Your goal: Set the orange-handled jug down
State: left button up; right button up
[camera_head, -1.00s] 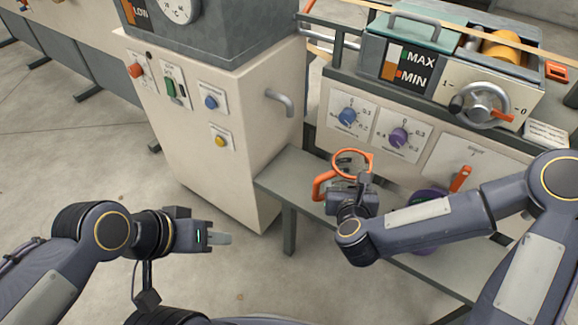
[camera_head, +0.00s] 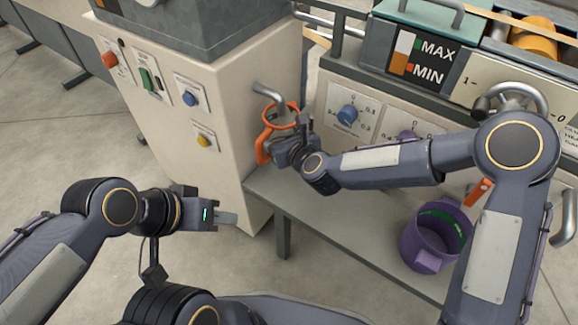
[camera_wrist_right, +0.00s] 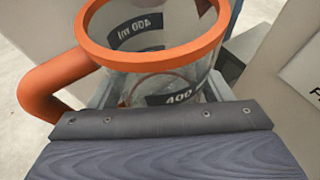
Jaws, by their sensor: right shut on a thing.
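The orange-handled jug (camera_head: 268,137) is clear with an orange rim and dark measuring labels. In the head view it is beside the grey pipe spout of the cream cabinet, above the grey bench (camera_head: 335,215). My right gripper (camera_head: 292,148) is shut on it and hides much of its body. In the right wrist view the jug (camera_wrist_right: 150,45) looks upright between the fingers, its handle to the left; its base is hidden. I cannot tell whether it touches the bench. My left gripper (camera_head: 225,218) is low in front of the cabinet, seen side-on, with nothing visible in it.
A panel with knobs (camera_head: 348,113) rises behind. Bare bench top lies between jug and bucket.

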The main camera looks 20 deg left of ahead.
notch_tip(320, 180, down, 10)
jog(key=b, duration=0.3)
jog(key=shift+r+b, duration=0.25)
jog(key=shift+b, duration=0.1)
jog(key=shift+r, duration=0.1)
jog(key=shift+f, duration=0.2)
jog(key=o, duration=1.1)
jog(key=shift+r, duration=0.1)
jog(key=shift+r, duration=0.2)
jog(key=p+v, duration=0.3)
jog(key=v, duration=0.9)
